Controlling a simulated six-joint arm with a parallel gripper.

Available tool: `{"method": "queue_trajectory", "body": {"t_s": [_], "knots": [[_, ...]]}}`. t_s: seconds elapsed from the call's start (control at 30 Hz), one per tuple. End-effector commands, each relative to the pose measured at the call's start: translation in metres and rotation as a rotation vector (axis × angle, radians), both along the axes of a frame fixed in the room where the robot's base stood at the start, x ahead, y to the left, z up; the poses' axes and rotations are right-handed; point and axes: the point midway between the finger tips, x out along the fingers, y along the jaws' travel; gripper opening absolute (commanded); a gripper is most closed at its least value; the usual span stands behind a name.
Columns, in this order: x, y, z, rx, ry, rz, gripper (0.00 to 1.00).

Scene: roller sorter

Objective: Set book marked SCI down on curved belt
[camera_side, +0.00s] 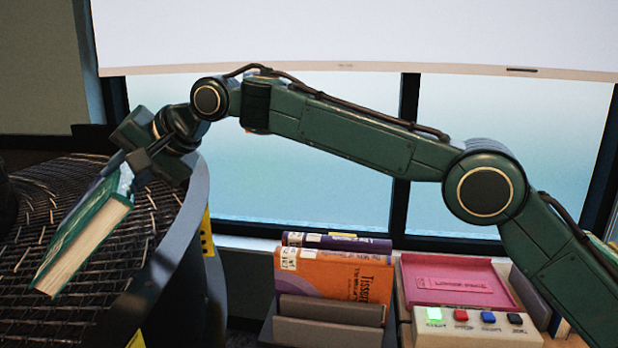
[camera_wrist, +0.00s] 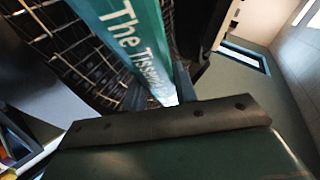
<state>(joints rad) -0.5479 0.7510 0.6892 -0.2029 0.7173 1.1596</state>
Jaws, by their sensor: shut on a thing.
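A green book (camera_side: 88,228) with pale page edges is held tilted in my gripper (camera_side: 135,172), over the curved belt (camera_side: 150,228) at the left of the side view. The belt is a dark mesh with a curved outer wall. In the wrist view, the book's teal spine (camera_wrist: 133,45) shows white lettering that begins "The Tisser"; no SCI mark is readable. The mesh belt (camera_wrist: 85,60) shows behind it. My gripper is shut on the book's upper end. I cannot tell if the book's lower edge touches the belt.
Below the arm stand an orange book (camera_side: 335,275) and a purple book (camera_side: 340,242) in a grey holder. A pink tray (camera_side: 460,283) and a panel with coloured buttons (camera_side: 475,318) are to their right. A window is behind.

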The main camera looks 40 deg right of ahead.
Motion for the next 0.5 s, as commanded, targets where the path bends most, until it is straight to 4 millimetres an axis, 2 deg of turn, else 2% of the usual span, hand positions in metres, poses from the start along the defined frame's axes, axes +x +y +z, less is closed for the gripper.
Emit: {"method": "queue_trajectory", "body": {"t_s": [0.5], "knots": [[0.0,0.0,-0.019,0.005,-0.007,0.0,0.0]]}}
